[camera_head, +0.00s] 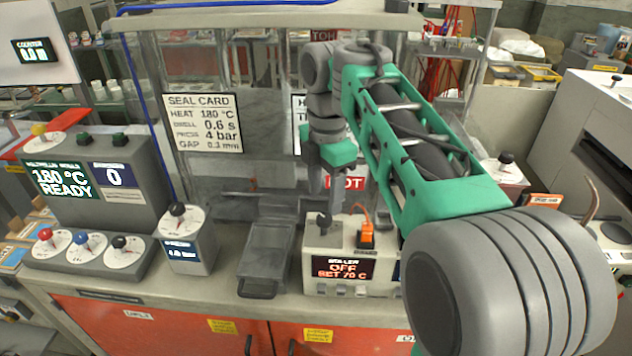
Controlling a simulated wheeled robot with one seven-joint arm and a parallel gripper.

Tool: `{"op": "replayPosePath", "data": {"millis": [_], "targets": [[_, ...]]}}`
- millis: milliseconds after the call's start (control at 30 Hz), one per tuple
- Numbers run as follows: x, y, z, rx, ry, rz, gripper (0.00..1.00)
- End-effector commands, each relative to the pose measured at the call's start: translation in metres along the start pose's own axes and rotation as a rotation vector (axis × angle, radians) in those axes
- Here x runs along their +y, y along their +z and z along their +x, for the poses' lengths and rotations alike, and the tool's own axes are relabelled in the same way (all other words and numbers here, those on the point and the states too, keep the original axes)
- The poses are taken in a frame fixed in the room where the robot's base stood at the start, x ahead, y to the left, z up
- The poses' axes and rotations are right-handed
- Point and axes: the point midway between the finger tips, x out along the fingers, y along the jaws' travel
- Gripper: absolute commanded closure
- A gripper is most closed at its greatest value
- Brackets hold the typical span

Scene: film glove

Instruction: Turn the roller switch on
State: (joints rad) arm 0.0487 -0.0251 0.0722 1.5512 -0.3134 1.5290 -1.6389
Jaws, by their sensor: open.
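The roller box (312,255) is a pale control box on the counter, with a dark display (343,268) reading ROLLER, OFF, SET 70 C in red. My gripper (324,188) points down above and behind the box, nearer the knob than the orange switch. It is open, with no object visible in it. It appears apart from the box. Its fingertips are small and partly hard to make out against the grey machine.
A grey tray (268,250) lies left of the box, beside a small black-knobbed unit (188,245). Farther left is a console (100,185) reading 180 °C READY. A clear guard with a seal card (204,123) stands behind. My arm covers the area right of the box.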

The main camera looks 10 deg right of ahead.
Motion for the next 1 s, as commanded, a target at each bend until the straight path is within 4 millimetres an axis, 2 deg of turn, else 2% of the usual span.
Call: {"op": "replayPosePath", "data": {"millis": [67, 167, 600, 900, 1000], "targets": [[0.005, 0.005, -0.009, -0.004, -0.014, -0.1, 0.46], [0.006, 0.006, -0.005, -0.006, -0.02, -0.144, 0.46], [0.005, 0.006, 0.066, -0.006, -0.017, -0.14, 0.46], [0.004, 0.006, 0.067, -0.006, -0.016, -0.139, 0.46], [0.004, 0.006, 0.067, -0.006, -0.016, -0.139, 0.53]]}}
